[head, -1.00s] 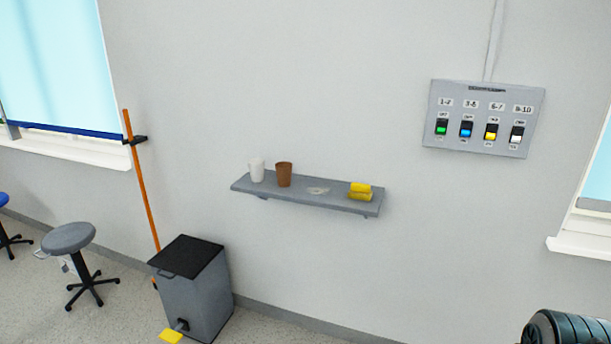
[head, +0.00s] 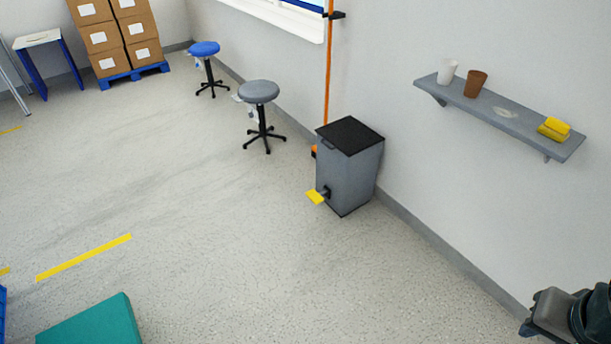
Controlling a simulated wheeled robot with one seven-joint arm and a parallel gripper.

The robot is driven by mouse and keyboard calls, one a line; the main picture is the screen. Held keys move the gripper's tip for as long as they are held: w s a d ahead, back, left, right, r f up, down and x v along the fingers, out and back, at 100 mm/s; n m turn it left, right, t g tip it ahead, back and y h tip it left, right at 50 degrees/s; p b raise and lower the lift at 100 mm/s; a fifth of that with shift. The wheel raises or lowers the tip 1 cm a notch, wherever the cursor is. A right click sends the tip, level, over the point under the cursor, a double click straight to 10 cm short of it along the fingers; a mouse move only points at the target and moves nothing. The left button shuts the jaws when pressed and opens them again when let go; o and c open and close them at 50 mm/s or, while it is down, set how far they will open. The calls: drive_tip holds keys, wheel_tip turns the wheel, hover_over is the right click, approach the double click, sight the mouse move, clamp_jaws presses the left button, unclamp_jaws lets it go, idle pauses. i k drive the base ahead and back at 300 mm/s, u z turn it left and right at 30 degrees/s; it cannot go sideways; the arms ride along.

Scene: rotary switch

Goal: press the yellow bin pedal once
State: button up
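The yellow pedal (head: 315,197) sticks out low at the front of the grey bin (head: 345,180), close to the floor. The bin stands against the wall, and its black lid (head: 350,135) is shut. Part of my arm shows at the bottom right corner in the head view. My gripper's fingertips cannot be made out there. The arm is well apart from the bin, with open floor between them.
A grey stool (head: 258,92) and a blue stool (head: 204,50) stand left of the bin. An orange pole (head: 328,70) rises behind it. A wall shelf (head: 500,116) holds cups and yellow sponges. A teal object (head: 95,325) is at the bottom left. The floor before the bin is clear.

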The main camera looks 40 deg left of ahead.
sight(316, 197)
drive_tip(key=u, duration=1.4)
